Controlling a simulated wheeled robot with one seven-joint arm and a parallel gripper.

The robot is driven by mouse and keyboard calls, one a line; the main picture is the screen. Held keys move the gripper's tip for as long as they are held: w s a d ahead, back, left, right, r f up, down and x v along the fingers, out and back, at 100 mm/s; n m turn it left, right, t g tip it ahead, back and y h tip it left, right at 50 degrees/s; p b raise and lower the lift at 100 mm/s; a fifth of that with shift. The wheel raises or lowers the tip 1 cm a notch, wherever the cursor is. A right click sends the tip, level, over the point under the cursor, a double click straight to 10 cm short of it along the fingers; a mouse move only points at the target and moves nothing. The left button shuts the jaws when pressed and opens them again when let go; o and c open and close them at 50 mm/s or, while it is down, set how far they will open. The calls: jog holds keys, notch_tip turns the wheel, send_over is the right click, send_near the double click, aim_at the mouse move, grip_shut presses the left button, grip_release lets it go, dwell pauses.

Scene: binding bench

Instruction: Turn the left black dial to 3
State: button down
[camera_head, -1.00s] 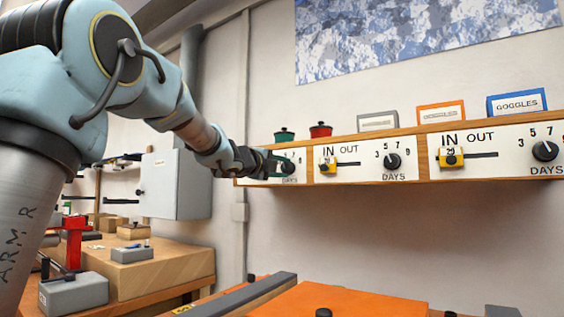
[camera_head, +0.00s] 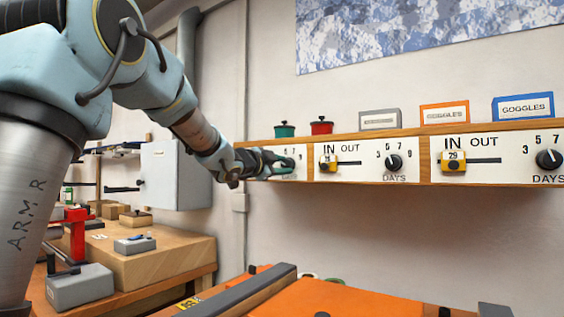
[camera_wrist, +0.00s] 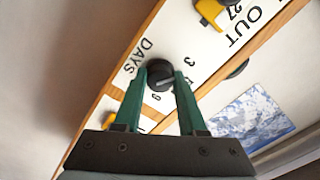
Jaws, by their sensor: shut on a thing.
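The left black dial (camera_head: 289,163) is on the leftmost white panel of the wall shelf, mostly covered by my gripper in the head view. In the wrist view the dial (camera_wrist: 160,76) sits between the two green fingers of my gripper (camera_wrist: 162,82), which is shut on its sides. I cannot tell exactly which number the pointer marks.
A second black dial (camera_head: 393,162) and a third (camera_head: 549,159) are farther right, with yellow IN/OUT sliders (camera_head: 328,163) between. Small pots (camera_head: 321,126) and label boxes (camera_head: 444,113) stand on the shelf. An orange surface (camera_head: 350,300) lies below; the wall under the shelf is clear.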

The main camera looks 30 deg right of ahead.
jog(key=shift+n, duration=0.3)
jog(key=shift+c, duration=2.4)
grip_release()
jog(key=b+v, duration=0.1)
jog(key=v, duration=0.9)
jog(key=shift+s+a+b, duration=0.15)
jog(key=shift+a+b, duration=0.15)
jog(key=shift+a, duration=0.1)
